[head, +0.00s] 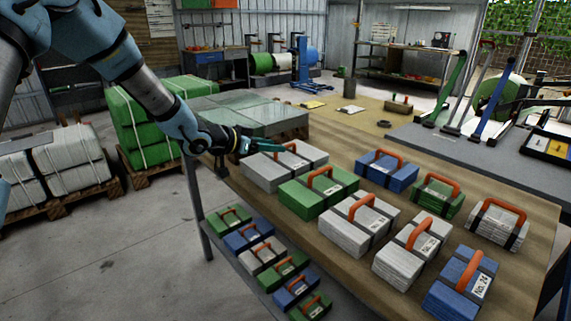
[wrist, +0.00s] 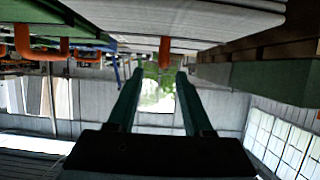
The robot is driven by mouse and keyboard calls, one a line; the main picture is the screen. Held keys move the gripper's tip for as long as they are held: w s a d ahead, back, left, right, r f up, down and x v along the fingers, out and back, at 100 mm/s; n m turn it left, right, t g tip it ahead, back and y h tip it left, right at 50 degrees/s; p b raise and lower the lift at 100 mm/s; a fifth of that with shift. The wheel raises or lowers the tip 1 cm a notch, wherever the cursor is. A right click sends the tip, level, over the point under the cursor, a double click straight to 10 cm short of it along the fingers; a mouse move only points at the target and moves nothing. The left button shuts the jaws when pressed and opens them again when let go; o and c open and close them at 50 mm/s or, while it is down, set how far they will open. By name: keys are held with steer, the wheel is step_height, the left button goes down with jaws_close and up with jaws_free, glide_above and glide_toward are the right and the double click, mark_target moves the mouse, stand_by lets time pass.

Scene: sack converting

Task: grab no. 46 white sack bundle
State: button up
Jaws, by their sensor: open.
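White sack bundles with dark straps and orange handles stand on the wooden table: one at the far left (head: 272,172), one in the middle (head: 352,228), one at the front (head: 404,262) and a smaller one at the right (head: 490,229). Their number labels are too small to read surely, so I cannot tell which is no. 46. My gripper (head: 250,146) is open and empty at the left end of the far-left white bundle. In the wrist view, an orange handle (wrist: 165,52) of a white bundle (wrist: 215,18) shows just beyond the open fingertips (wrist: 159,73).
Green bundles (head: 310,197) and blue bundles (head: 378,176) stand close among the white ones. Smaller bundles (head: 262,256) fill a lower shelf. A pallet of grey-green sheets (head: 235,115) is behind my gripper.

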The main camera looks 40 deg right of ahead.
mark_target(285, 158)
steer(key=shift+p+x, duration=0.95)
steer(key=shift+x, duration=2.05)
steer(key=shift+w, duration=0.15)
steer(key=shift+c, duration=0.4)
jaws_close()
